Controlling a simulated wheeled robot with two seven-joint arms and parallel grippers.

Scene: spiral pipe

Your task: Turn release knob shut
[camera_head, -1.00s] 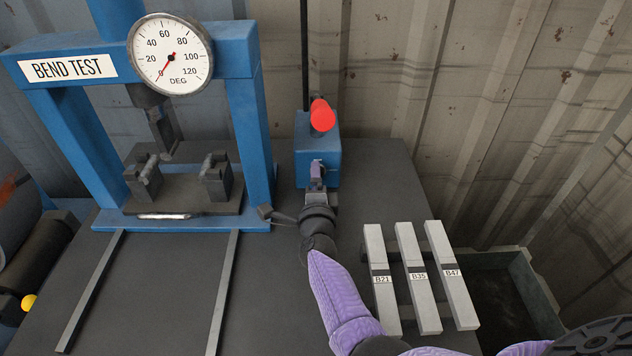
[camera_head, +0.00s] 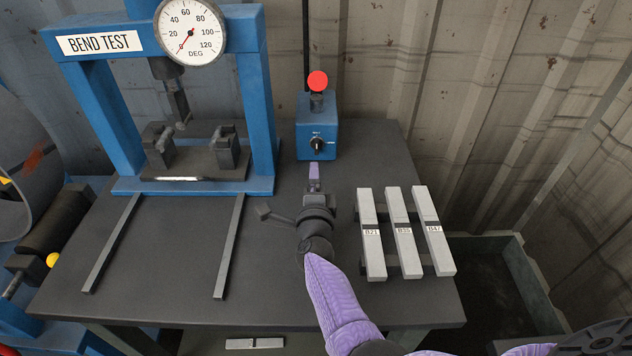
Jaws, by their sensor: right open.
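The release knob (camera_head: 317,144) is a small black dial with a pale pointer mark on the front of a blue box (camera_head: 330,129). The box stands at the back of the table and has a red ball-topped lever (camera_head: 317,81). My right gripper (camera_head: 314,173) is open, in front of and a little below the knob in the picture, apart from it and empty. Its purple-tipped fingers point toward the box. The blue bend test press (camera_head: 263,110) stands left of the box, its gauge needle near the low end. My left gripper is not in view.
Three pale bars (camera_head: 404,233) lie on a rack right of my right arm. Two rails (camera_head: 229,247) run forward from the press. A dark bin (camera_head: 500,285) stands right of the table.

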